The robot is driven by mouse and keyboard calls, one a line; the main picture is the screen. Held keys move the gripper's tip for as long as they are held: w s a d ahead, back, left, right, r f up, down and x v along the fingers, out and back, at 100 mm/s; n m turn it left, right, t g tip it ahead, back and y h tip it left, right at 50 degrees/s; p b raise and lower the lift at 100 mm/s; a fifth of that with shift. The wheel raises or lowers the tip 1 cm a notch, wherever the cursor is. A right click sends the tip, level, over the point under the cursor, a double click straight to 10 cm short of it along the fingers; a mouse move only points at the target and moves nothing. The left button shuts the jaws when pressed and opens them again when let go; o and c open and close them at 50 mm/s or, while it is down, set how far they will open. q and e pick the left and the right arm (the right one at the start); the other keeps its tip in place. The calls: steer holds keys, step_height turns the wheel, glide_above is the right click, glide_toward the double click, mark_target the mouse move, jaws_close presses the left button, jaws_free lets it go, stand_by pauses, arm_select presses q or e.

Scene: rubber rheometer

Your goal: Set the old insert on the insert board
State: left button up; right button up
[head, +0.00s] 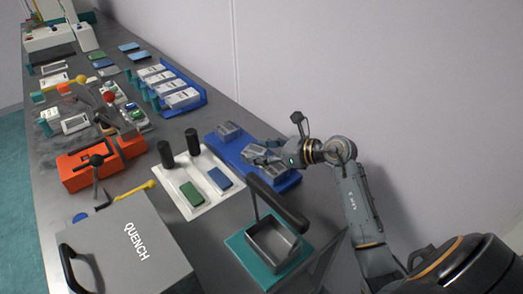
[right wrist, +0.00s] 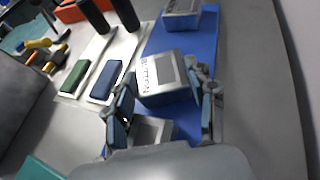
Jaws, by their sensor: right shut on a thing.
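The insert board is most likely the long blue board (head: 232,152) on the bench beside the wall, also seen in the right wrist view (right wrist: 208,45). My right gripper (head: 270,158) is over its near part, with its fingers on either side of a grey insert with a pale printed label (right wrist: 165,75). It is shut on that insert, which is at the board; I cannot tell whether its underside touches. Another grey insert (right wrist: 155,130) is partly hidden below the gripper. A further insert (head: 228,130) sits at the board's far end. My left gripper is not in view.
A white tray (head: 190,204) with green and blue blocks and two black cylinders lies left of the board. A teal mat with an open metal box (head: 268,255) under a dark bar (head: 278,203) is nearer. A grey QUENCH box (head: 125,250) stands front left.

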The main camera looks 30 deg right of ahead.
steer(key=shift+f, duration=0.15)
steer(key=o, duration=1.4)
steer(key=shift+r, duration=0.3)
steer(key=v, duration=0.5)
steer(key=b+v, duration=0.1)
steer(key=v, duration=0.4)
steer(key=shift+s+d+f+b, duration=0.15)
steer(key=shift+s+d+b, duration=0.1)
steer(key=shift+b, duration=0.05)
steer(key=shift+s+d+r, duration=0.3)
steer(key=shift+s+r, duration=0.05)
steer(key=shift+s, duration=0.2)
